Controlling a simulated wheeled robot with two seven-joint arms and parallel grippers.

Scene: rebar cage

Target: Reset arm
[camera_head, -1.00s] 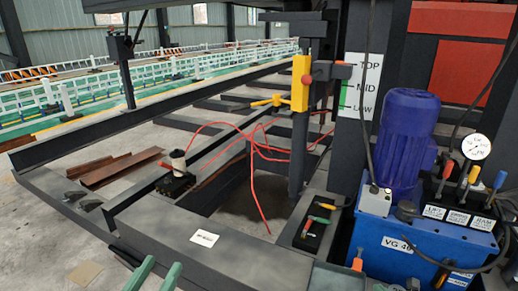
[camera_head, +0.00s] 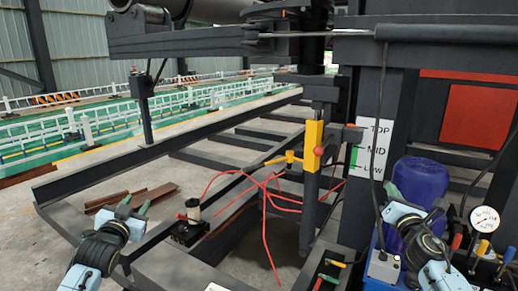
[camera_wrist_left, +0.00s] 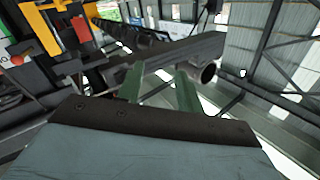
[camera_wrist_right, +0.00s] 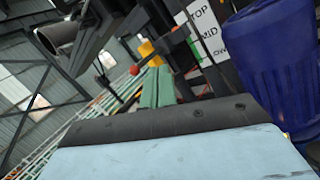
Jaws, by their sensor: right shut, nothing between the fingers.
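My left gripper (camera_head: 134,204) is raised at the lower left of the head view, over the dark frame. In the left wrist view its two green fingers (camera_wrist_left: 160,88) stand apart with nothing between them. In the right wrist view the green fingers of my right gripper (camera_wrist_right: 157,87) are together and empty. Neither gripper visibly touches anything.
A yellow post with a red knob (camera_head: 318,150) stands right of centre, beside a TOP/MID/LOW sign (camera_head: 374,145). Red hoses (camera_head: 266,205) run to a small device (camera_head: 193,212). A pressure gauge (camera_head: 485,218) is at the right. A dark beam (camera_head: 180,42) crosses above.

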